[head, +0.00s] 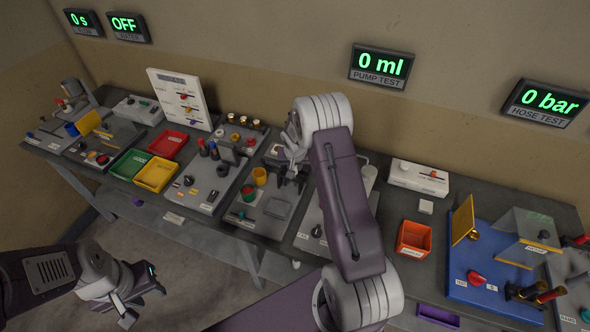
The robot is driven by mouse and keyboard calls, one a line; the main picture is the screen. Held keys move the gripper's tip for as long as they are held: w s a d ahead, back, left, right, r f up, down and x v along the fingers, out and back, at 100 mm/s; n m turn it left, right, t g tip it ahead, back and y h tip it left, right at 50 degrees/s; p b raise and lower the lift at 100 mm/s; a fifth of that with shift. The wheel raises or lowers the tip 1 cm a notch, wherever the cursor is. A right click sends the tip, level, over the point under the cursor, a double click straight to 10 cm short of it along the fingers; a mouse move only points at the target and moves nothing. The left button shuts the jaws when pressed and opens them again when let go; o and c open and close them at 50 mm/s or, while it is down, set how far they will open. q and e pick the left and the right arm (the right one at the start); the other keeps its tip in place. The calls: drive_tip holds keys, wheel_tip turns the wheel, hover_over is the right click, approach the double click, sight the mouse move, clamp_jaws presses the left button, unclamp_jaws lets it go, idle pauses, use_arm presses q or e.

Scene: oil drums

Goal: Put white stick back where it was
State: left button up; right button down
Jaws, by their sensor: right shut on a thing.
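My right gripper (291,180) points down over the middle of the bench, beside the yellow cup and a grey tray. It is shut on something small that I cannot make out. I cannot pick out the white stick for certain; it may be hidden by the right gripper and arm. My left gripper (146,303) hangs over the floor in front of the bench, away from the objects, with its fingers apart and nothing between them.
The long grey bench (460,187) is crowded. It holds red (168,143), green (130,163) and yellow (156,174) bins, a yellow cup (260,176), an orange bin (413,238), a white upright panel (180,98) and a blue board (486,267). My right arm covers the bench's middle.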

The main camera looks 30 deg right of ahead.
drive_tip(key=shift+s+d+f, duration=0.1)
drive_tip(key=shift+s+f, duration=0.05)
drive_tip(key=shift+f, duration=0.3)
drive_tip(key=shift+s+d+f, duration=0.1)
drive_tip(key=shift+s+f, duration=0.05)
drive_tip(key=shift+f, duration=0.25)
drive_tip(key=shift+w+a+f, duration=0.1)
drive_tip(key=shift+w+f, duration=0.05)
drive_tip(key=shift+w, duration=0.05)
drive_tip(key=c, duration=1.6)
unclamp_jaws()
use_arm(q)
drive_tip(key=shift+s+f, duration=0.1)
drive_tip(key=shift+s, duration=0.1)
use_arm(e)
drive_tip(key=shift+s, duration=0.1)
use_arm(q)
drive_tip(key=shift+d, duration=0.1)
use_arm(e)
drive_tip(key=shift+r, duration=0.25)
